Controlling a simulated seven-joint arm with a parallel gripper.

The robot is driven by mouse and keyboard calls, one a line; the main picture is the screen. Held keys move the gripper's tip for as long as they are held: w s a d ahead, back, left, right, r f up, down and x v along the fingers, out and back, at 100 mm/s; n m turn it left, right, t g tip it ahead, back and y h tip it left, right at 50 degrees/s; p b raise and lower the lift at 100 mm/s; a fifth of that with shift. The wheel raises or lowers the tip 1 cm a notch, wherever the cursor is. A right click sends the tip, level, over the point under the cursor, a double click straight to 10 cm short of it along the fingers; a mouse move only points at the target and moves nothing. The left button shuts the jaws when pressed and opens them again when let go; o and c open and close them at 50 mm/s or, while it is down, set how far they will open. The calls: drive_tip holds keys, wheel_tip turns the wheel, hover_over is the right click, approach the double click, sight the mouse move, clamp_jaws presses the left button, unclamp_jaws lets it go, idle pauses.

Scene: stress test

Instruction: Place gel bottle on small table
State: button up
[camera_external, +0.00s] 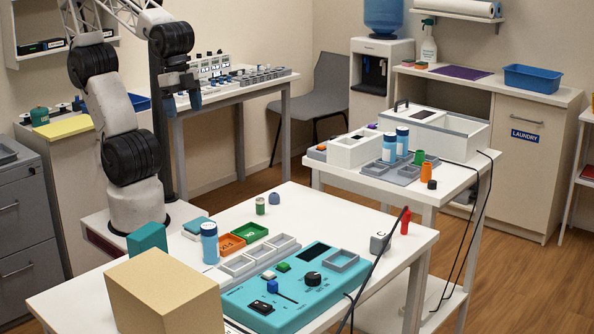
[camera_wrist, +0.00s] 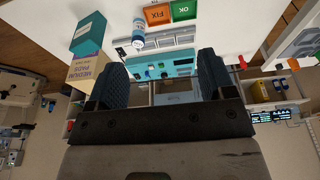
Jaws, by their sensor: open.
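A blue-and-white bottle (camera_external: 209,243) stands upright on the front white table (camera_external: 330,215); its label is too small to read, so I cannot tell if it is the gel bottle. Two similar blue-and-white bottles (camera_external: 402,141) stand in a grey tray on the smaller white table (camera_external: 455,178) behind. My gripper (camera_external: 182,102) is raised well above and behind the front table, open and empty; its two dark fingers (camera_wrist: 161,75) are spread apart in the wrist view.
The front table holds a tan box (camera_external: 165,291), a teal box (camera_external: 147,240), orange FIX and green OK trays (camera_external: 251,233), grey bins and a teal control panel (camera_external: 290,290). A dark cable crosses its right side. The smaller table holds a white box (camera_external: 352,150) and an orange cylinder (camera_external: 426,172).

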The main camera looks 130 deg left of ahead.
drive_tip(key=w+a+f+m+g+y, duration=0.25)
drive_tip(key=f+m+y, duration=0.4)
drive_tip(key=f, duration=0.35)
drive_tip(key=m+t, duration=1.7)
drive_tip(key=m, duration=0.9)
approach(210, 244)
drive_tip(key=a, duration=0.1)
drive_tip(key=a+r+h, duration=0.1)
drive_tip(key=shift+a, duration=0.3)
drive_tip(key=shift+w+a, duration=0.1)
drive_tip(key=shift+w, duration=0.05)
drive_tip(key=shift+x, duration=1.2)
drive_tip(key=shift+w, duration=0.15)
